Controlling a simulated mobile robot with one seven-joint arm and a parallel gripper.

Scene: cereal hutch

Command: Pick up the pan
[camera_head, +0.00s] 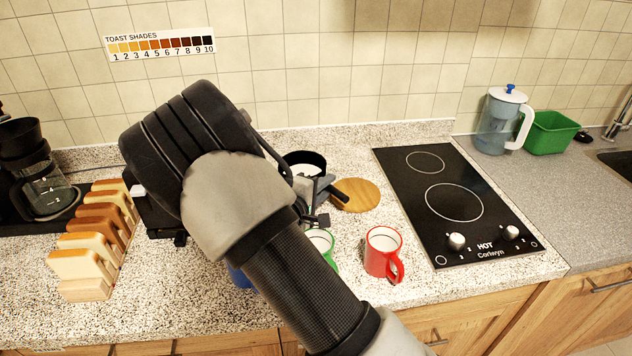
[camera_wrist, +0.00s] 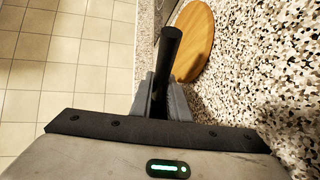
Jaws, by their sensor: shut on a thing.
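The pan (camera_head: 304,158) is a small dark-rimmed pan with a pale inside, partly hidden behind my arm in the head view. Its black handle (camera_wrist: 167,55) stands between my fingers in the wrist view and sticks out beyond them. My gripper (camera_head: 322,190) is shut on this handle; its grey fingers (camera_wrist: 160,88) press on it from both sides. The pan's body is out of the wrist view. I cannot tell whether the pan touches the counter.
A round wooden board (camera_head: 356,196) lies just right of the handle. A red mug (camera_head: 381,252) and a green mug (camera_head: 321,243) stand in front. A black hob (camera_head: 450,200) is at right, a toast rack (camera_head: 95,240) at left. A jug (camera_head: 498,122) and green tub (camera_head: 550,135) stand far right.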

